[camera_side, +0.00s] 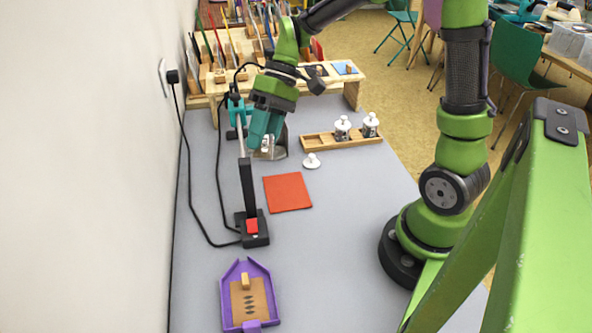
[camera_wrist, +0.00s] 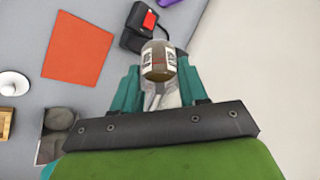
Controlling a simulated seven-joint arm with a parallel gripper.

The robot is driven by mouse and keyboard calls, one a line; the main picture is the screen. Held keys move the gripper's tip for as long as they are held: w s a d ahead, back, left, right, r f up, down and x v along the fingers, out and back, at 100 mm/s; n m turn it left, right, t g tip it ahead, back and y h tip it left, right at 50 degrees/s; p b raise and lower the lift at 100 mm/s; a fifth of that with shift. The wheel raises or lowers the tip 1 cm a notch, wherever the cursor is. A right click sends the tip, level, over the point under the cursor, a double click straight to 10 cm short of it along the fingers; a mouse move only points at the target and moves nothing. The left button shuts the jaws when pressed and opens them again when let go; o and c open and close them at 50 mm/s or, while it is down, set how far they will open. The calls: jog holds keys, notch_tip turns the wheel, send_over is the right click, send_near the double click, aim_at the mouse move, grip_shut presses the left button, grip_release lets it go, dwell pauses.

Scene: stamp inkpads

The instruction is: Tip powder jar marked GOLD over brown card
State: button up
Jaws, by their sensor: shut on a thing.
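My gripper (camera_side: 268,150) is raised over the grey table, shut on a small glass jar (camera_wrist: 158,62). The jar holds brownish powder and has a pale label whose word I cannot read. In the side view the gripper mostly hides it. A white knobbed lid (camera_side: 312,161) lies on the table right of the gripper, and it also shows in the wrist view (camera_wrist: 12,84). The brown card (camera_side: 239,310) lies in a purple tray (camera_side: 226,293) at the front, well away from the gripper. The card bears dark printed marks and a small wooden block.
A black upright tool on a base with a red button (camera_side: 252,226) stands between gripper and tray, its cord along the wall. An orange-red sheet (camera_side: 288,192) lies beside it. A wooden rack (camera_side: 318,143) holds two lidded jars.

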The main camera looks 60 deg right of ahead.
aim_at(258, 158)
jog(key=shift+s+a+f, duration=0.2)
jog(key=shift+s+a, duration=0.05)
jog(key=shift+a, duration=0.25)
jog(key=shift+s+a+f, duration=0.15)
jog(key=shift+s+a, duration=0.05)
jog(key=shift+a, duration=0.25)
jog(key=shift+s+a+f, duration=0.15)
jog(key=shift+s+a, duration=0.05)
jog(key=shift+a, duration=0.3)
jog(key=shift+c, duration=0.9)
jog(key=shift+s+a+f, duration=0.15)
jog(key=shift+s+a, duration=0.05)
jog(key=shift+a, duration=0.25)
jog(key=shift+s+a+f, duration=0.15)
jog(key=shift+s+a, duration=0.05)
jog(key=shift+a, duration=0.2)
grip_shut()
jog(key=shift+y, duration=0.3)
jog(key=shift+s+a+f, duration=1.35)
jog(key=shift+s+a, duration=0.35)
jog(key=shift+a, duration=1.45)
jog(key=shift+s+a+f, duration=1.4)
jog(key=shift+s+a, duration=0.35)
jog(key=shift+a, duration=1.4)
jog(key=shift+s+a+f, duration=1.35)
jog(key=shift+s+a, duration=0.35)
jog(key=shift+a, duration=1.45)
jog(key=shift+w+f+y, duration=0.1)
jog(key=shift+y, duration=0.3)
